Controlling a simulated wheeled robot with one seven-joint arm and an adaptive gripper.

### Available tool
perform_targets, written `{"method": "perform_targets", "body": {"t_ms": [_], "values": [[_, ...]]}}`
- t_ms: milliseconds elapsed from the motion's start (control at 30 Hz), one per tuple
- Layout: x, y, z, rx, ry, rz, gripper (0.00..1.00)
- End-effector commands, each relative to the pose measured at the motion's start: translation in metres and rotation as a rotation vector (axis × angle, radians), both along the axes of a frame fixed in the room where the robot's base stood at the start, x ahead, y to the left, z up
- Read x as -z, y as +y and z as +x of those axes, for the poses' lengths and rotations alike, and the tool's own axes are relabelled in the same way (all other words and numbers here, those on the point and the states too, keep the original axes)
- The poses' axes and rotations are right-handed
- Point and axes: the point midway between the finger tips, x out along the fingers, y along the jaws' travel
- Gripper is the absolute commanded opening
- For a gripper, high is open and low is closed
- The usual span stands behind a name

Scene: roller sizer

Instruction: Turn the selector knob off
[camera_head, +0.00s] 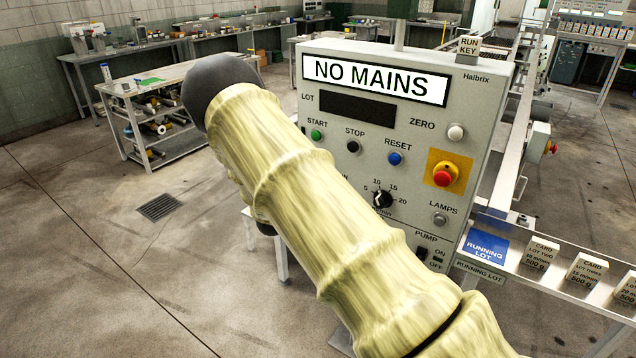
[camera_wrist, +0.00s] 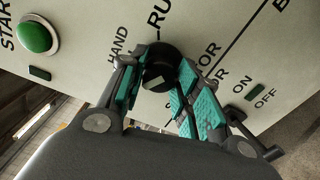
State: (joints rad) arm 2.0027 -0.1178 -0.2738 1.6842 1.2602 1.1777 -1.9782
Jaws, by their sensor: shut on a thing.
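In the wrist view a round black selector knob (camera_wrist: 159,62) stands out from the pale panel, with the printed word HAND beside it and other lettering partly cut off. My gripper (camera_wrist: 164,78) has its teal-padded fingers on either side of this knob and is shut on it. Part of the knob is hidden between the fingers, and I cannot tell which position it points to. In the head view my arm covers the lower left of the control panel (camera_head: 325,94), and both knob and gripper are hidden behind it. The panel display (camera_head: 376,79) reads NO MAINS.
A green button (camera_wrist: 36,37) and an ON/OFF switch (camera_wrist: 254,92) lie near the fingers. The panel also carries a red emergency stop (camera_head: 442,177), a numbered dial (camera_head: 382,199) and a pump switch (camera_head: 422,253). A ledge with cards (camera_head: 538,254) runs at the right.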

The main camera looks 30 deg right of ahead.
Motion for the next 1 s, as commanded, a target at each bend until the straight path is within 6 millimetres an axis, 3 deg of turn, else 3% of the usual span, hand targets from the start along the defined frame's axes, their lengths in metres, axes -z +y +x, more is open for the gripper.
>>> {"method": "perform_targets", "body": {"t_ms": [733, 767, 800, 867, 1000], "values": [[0.0029, 0.0015, -0.0006, -0.001, 0.08, -0.029, 0.09], [0.0029, 0.0015, -0.0006, -0.001, 0.08, -0.029, 0.38], [0.0027, 0.0014, -0.0006, -0.001, 0.08, -0.029, 0.45], [0.0024, 0.001, -0.0006, 0.0, 0.079, -0.028, 0.54], [0.0015, 0.0001, -0.0007, 0.001, 0.078, -0.029, 0.54]]}}
